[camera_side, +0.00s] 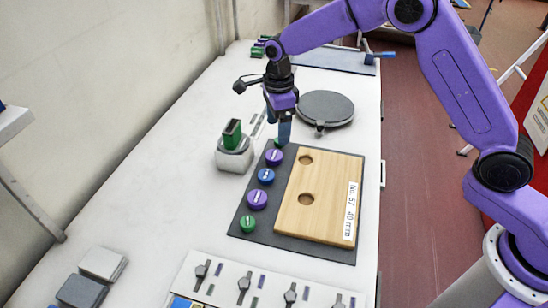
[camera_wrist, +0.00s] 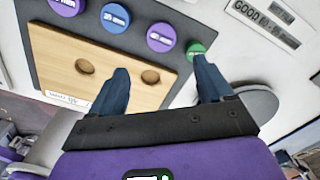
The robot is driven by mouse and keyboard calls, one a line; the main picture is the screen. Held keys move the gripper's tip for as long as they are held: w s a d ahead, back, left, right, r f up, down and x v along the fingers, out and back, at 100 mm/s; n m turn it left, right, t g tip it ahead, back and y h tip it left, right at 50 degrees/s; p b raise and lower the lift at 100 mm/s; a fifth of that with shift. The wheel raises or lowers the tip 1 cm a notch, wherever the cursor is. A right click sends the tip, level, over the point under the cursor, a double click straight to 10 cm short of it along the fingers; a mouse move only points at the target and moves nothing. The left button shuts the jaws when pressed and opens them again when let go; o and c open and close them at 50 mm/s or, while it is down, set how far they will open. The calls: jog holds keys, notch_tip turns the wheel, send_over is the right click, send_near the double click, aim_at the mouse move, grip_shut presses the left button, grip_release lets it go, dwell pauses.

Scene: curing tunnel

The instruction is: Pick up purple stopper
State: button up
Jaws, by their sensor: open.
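Two purple stoppers stand in a row on the dark mat (camera_side: 264,240). One purple stopper (camera_side: 274,157) is near my gripper (camera_side: 284,142); in the wrist view it (camera_wrist: 161,37) lies beyond the gap between my fingertips (camera_wrist: 161,66). The other purple stopper (camera_side: 257,200) is farther along the row and is cut by the top edge of the wrist view (camera_wrist: 68,5). A blue stopper (camera_side: 266,176) is between them. A green stopper (camera_wrist: 196,49) appears beside my right fingertip and is partly hidden in the side view. My gripper is open and empty, pointing down.
A wooden block (camera_side: 320,190) with two round holes lies on the mat beside the row. Another green stopper (camera_side: 248,224) ends the row. A white holder with a green block (camera_side: 232,132) stands left, and a round grey plate (camera_side: 325,107) lies behind right.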

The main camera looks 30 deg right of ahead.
aim_at(274, 155)
notch_tip(274, 155, down, 4)
jog(key=shift+w+a+f, duration=0.1)
jog(key=shift+a+f, duration=0.05)
jog(key=shift+f, duration=0.75)
jog(key=shift+w+a+f, duration=0.1)
jog(key=shift+a+f, duration=0.05)
jog(key=shift+f, duration=0.7)
jog(key=shift+w+a+f, duration=0.1)
jog(key=shift+a+f, duration=0.05)
jog(key=shift+f, duration=0.75)
jog(key=c, duration=1.1)
